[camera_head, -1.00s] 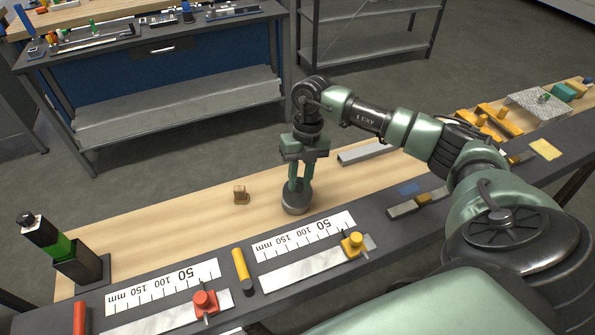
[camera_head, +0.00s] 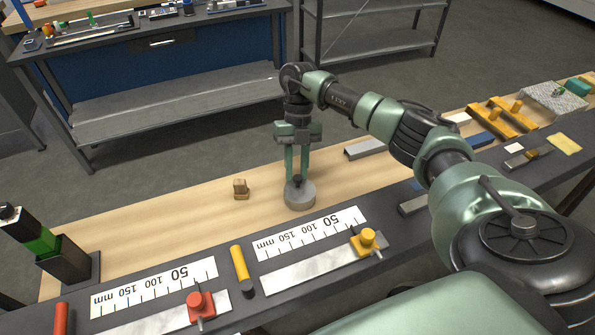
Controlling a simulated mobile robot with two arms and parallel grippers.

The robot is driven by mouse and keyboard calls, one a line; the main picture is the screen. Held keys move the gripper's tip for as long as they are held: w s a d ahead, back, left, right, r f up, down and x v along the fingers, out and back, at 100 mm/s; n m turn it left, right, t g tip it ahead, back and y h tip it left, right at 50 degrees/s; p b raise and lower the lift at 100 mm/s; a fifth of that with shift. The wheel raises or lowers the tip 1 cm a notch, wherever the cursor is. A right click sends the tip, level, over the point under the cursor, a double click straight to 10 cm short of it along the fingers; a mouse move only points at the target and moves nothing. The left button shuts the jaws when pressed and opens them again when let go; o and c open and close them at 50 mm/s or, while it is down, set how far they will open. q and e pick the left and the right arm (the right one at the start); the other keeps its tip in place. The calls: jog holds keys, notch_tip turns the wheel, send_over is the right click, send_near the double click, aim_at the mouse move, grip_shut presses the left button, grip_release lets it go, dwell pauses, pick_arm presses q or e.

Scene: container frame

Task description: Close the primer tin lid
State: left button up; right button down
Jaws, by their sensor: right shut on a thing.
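The primer tin (camera_head: 300,199) is a short, round grey tin standing on the wooden strip of the bench, near the middle of the camera_head view. Its top shows as a flat grey disc with a small dark knob at the centre, partly hidden by my fingers. My right gripper (camera_head: 298,178) points straight down over the tin, with its two green fingers shut on the knob of the tin lid (camera_head: 298,181). I cannot tell whether the lid is seated all the way on the rim. My left gripper is not in view.
A small wooden block (camera_head: 240,189) stands left of the tin. Ruler plates (camera_head: 312,232) with a yellow-knobbed slider (camera_head: 368,239) and a red-knobbed one (camera_head: 200,304) lie in front. A black holder with a green bottle (camera_head: 45,245) stands at far left. Metal channels lie to the right.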

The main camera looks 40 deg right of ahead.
jog(key=shift+a+f, duration=0.1)
jog(key=shift+f, duration=0.2)
jog(key=c, duration=1.2)
grip_release()
jog(key=shift+a, duration=0.1)
jog(key=shift+w+d+r, duration=0.2)
jog(key=shift+d+r, duration=0.1)
jog(key=shift+r, duration=0.15)
jog(key=b+v, duration=0.1)
jog(key=v, duration=0.6)
jog(key=shift+w+a+b, duration=0.15)
jog(key=shift+a+b, duration=0.05)
jog(key=shift+b, duration=0.2)
